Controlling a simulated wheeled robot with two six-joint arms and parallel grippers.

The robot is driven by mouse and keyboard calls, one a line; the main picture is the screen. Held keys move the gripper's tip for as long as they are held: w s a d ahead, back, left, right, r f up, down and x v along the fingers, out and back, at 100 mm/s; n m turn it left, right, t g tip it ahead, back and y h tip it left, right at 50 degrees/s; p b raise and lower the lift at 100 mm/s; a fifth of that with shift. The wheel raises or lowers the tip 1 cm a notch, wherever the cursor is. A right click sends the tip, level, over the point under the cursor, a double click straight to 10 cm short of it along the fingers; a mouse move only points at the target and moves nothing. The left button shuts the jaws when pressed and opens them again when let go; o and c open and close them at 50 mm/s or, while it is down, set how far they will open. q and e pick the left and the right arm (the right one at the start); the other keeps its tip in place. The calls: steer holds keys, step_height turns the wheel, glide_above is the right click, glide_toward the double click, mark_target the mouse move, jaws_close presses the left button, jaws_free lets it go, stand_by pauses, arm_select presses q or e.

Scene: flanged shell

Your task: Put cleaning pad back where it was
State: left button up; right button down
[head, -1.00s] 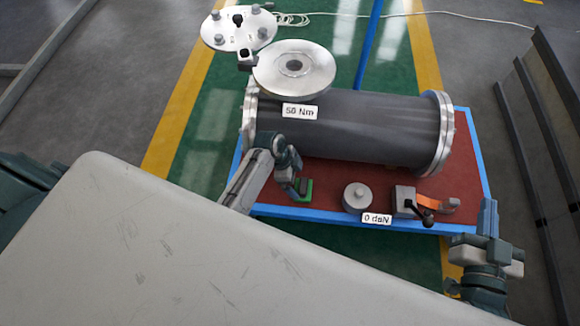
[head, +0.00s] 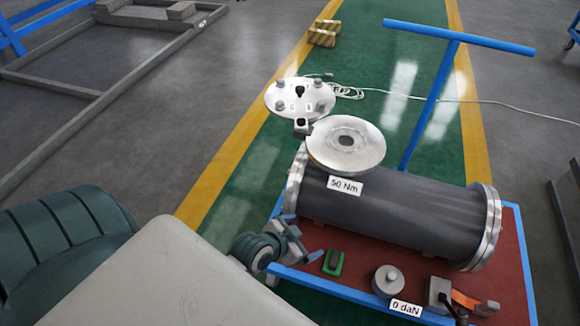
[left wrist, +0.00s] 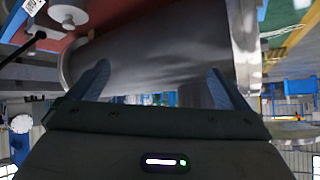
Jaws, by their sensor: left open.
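The cleaning pad, seen as a small green pad with a dark top (head: 333,262), lies on the red deck of the cart near its front left edge. It is apart from the weight beside it. My left gripper (head: 296,244) is to the left of the pad, near the cart's left front corner, and is open and empty. In the left wrist view the two fingers (left wrist: 157,75) are spread wide, with the dark shell (left wrist: 150,50) beyond them. I cannot make out the pad in the left wrist view. My right gripper is out of view.
The flanged shell (head: 400,215) with a 50 Nm label lies along the cart (head: 523,285). A grey weight (head: 388,280) and a clamp with an orange part (head: 465,298) stand at the front. A silver disc (head: 346,143) and a round plate (head: 300,98) are behind left. A blue handle (head: 430,90) rises behind.

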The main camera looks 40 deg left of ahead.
arm_select(q)
steer(key=s+r+n+t, duration=0.4)
steer(key=s+r, duration=0.1)
steer(key=r, duration=0.6)
steer(key=shift+a+r+n+y, duration=0.3)
steer(key=shift+a+r+y, duration=0.1)
steer(key=shift+a, duration=0.05)
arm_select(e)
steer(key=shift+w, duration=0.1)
